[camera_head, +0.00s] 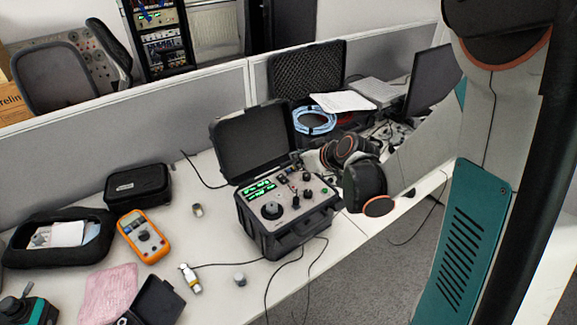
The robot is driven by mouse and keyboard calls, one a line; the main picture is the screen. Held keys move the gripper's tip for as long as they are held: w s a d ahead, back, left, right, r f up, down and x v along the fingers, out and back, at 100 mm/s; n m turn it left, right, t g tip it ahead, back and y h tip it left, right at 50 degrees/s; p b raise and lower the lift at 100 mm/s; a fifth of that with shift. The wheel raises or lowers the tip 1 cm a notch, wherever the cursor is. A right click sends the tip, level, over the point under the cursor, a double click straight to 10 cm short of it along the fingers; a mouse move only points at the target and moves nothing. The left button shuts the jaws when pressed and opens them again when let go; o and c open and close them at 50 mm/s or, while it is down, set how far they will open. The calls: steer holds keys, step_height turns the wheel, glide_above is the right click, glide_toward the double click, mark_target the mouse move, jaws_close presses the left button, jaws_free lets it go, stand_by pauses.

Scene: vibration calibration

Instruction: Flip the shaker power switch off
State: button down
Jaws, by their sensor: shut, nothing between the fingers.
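The shaker (285,200) is a black case with its lid open, standing on the white bench in the middle of the view. Its panel has green lit displays (259,190), a large dial (271,210) and several small knobs. The power switch is too small to make out for certain. My gripper (303,164) is at the back right of the panel, close to it, reaching in from the right. It is shut and holds nothing. My wrist hides part of the panel's right edge, and whether the fingertips touch the panel is unclear.
An orange multimeter (145,236), a black pouch (138,184) and a pink cloth (108,294) lie left of the case. Cables run across the bench front. The open lid (256,140) and a grey partition (130,120) stand behind. A monitor (432,80) is at the back right.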

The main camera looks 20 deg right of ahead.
steer(key=b, duration=0.2)
glide_above(283, 178)
steer(key=f, duration=0.6)
steer(key=shift+s+d, duration=0.15)
steer(key=shift+s, duration=0.25)
steer(key=f+b, duration=0.1)
steer(key=f, duration=0.2)
steer(key=shift+w+b, duration=0.35)
steer(key=shift+f, duration=0.45)
steer(key=shift+w+a+f+g, duration=0.2)
steer(key=shift+f+g, duration=0.05)
steer(key=shift+g, duration=0.15)
steer(key=shift+s, duration=0.1)
